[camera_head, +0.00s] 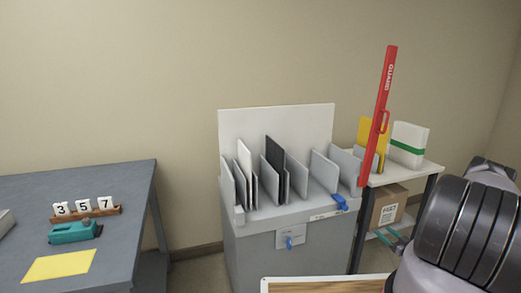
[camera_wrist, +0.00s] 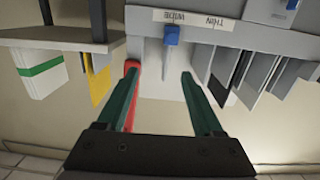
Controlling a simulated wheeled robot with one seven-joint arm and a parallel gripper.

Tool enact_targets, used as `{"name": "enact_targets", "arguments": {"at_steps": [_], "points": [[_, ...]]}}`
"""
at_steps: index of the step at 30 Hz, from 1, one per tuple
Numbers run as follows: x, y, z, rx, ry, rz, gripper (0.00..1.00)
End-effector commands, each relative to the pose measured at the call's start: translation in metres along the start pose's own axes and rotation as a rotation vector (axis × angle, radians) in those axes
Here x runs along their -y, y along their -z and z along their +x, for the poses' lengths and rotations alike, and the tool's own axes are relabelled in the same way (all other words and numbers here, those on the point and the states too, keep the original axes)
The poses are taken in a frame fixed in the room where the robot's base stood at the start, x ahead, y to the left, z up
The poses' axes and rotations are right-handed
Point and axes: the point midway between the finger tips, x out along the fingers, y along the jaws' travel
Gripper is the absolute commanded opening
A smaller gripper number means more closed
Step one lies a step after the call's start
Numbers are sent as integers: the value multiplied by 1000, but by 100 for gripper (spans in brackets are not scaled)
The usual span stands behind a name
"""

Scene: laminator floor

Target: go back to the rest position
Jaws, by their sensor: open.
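My gripper (camera_wrist: 160,76) is open in the wrist view, with its two green fingers apart and nothing between them. In the head view, my dark ribbed arm is at the right edge, and the teal fingertips (camera_head: 388,236) show in front of the side shelf. The grey machine (camera_head: 285,250) with upright slots stands in the middle of the head view. Its red guard bar (camera_head: 378,110) stands raised and slightly tilted at its right end. In the wrist view, the red guard (camera_wrist: 132,68) shows behind the left finger; I cannot tell whether they touch.
A blue lever (camera_head: 340,203) is on the machine's top edge. The side shelf (camera_head: 420,169) holds yellow and white stacks, with a cardboard box (camera_head: 388,207) below. A grey table (camera_head: 125,190) at left carries number blocks, a teal tool and a yellow sheet.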

Motion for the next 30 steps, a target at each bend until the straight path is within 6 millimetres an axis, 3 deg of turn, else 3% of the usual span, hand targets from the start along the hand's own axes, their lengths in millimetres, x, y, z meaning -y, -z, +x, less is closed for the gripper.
{"name": "enact_targets", "arguments": {"at_steps": [8,14,22,30], "points": [[-28,42,28,73,-30,-24,68],[-54,95,56,156,-73,-47,68],[-78,224,97,317,-189,-77,68],[-56,361,103,447,-317,-62,68]]}}
